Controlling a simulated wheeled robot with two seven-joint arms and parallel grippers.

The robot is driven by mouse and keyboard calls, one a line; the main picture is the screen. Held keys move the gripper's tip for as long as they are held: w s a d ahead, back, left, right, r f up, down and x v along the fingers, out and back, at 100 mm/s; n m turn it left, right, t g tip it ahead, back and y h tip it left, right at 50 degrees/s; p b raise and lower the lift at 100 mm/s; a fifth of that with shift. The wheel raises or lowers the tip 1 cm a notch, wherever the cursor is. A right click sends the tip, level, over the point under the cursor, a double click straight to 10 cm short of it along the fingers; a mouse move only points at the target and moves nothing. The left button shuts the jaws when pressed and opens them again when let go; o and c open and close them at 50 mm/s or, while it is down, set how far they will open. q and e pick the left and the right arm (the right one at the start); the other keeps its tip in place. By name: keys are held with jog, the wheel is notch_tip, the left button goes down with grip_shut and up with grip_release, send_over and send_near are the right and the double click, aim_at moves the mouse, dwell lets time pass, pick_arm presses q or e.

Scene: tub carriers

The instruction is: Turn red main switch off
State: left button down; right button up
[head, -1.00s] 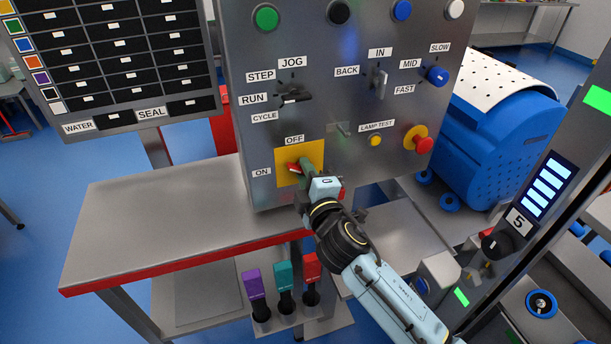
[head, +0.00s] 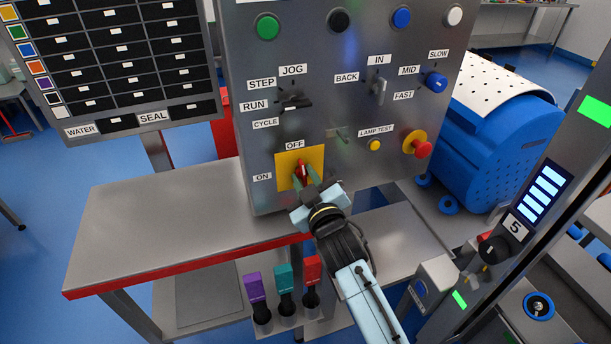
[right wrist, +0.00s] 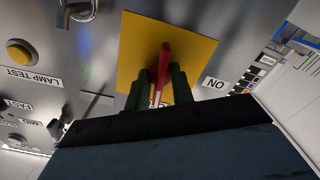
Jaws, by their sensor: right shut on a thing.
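The red main switch (head: 302,169) sits on a yellow plate (head: 285,158) low on the grey control panel. Its handle stands nearly upright, pointing up towards the OFF label (head: 295,145); the ON label (head: 262,176) is at the left. My right gripper (head: 305,178) is at the switch, with its green fingers on both sides of the handle, shut on it. In the right wrist view the red handle (right wrist: 164,62) shows between the two fingers (right wrist: 160,88), against the yellow plate (right wrist: 137,45). The handle's base is partly hidden by the fingers. My left gripper is not in view.
A bare metal table (head: 170,215) lies to the left. Purple, teal and red-topped tools (head: 284,278) stand below.

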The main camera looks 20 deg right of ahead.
jog(key=shift+m, duration=0.6)
jog(key=o, duration=1)
jog(key=shift+s, duration=0.1)
jog(key=s, duration=1.3)
jog(key=shift+s+d, duration=0.1)
jog(key=shift+d, duration=0.15)
